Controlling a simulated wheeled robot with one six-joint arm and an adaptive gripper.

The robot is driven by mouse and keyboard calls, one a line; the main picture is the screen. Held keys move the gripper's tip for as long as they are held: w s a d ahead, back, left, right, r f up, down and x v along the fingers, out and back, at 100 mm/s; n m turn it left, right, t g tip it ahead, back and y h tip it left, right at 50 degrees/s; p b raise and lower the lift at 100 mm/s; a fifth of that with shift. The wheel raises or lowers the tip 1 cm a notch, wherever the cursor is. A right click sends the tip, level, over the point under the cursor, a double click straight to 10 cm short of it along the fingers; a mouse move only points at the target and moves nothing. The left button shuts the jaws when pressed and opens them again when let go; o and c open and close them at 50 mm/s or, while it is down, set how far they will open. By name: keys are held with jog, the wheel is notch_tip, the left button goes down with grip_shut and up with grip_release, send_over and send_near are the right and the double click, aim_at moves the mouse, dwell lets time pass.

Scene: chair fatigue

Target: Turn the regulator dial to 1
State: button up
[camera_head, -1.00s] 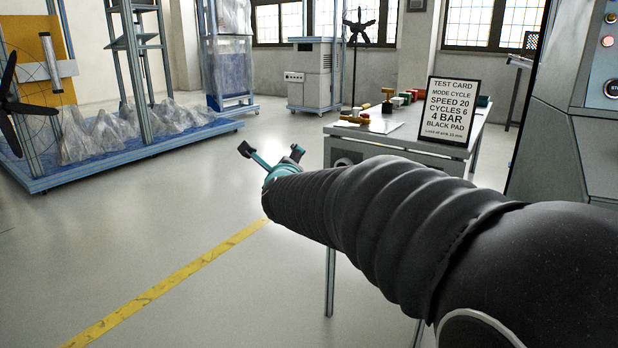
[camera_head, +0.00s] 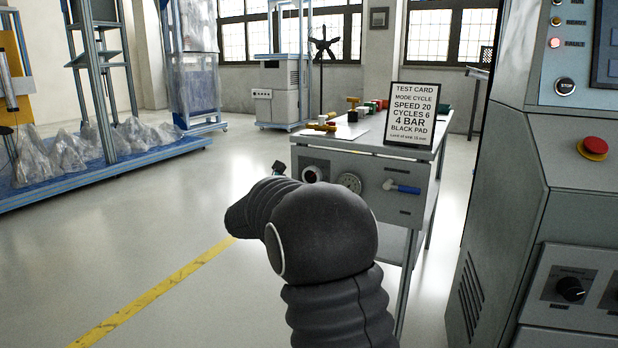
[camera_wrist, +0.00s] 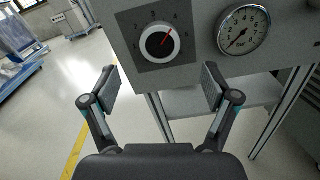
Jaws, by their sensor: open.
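The regulator dial (camera_wrist: 160,42) is a round black knob with a pale rim on a dark numbered plate, on the front of the grey bench. Its red mark points up and right, near the 4. The dial also shows in the head view (camera_head: 312,174), left of the gauge. My gripper (camera_wrist: 160,84) is open and empty in the wrist view, its fingers spread wide, below and in front of the dial and apart from it. In the head view my arm hides most of the gripper; one fingertip shows left of the dial.
A pressure gauge (camera_wrist: 243,29) sits right of the dial. A blue-handled valve (camera_head: 402,187) is farther right on the bench front. A test card (camera_head: 411,113) stands on the bench (camera_head: 368,143). A grey control cabinet (camera_head: 575,190) stands close on the right.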

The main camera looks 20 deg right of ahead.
aim_at(310, 175)
jog(key=x, duration=0.8)
jog(key=c, duration=1.2)
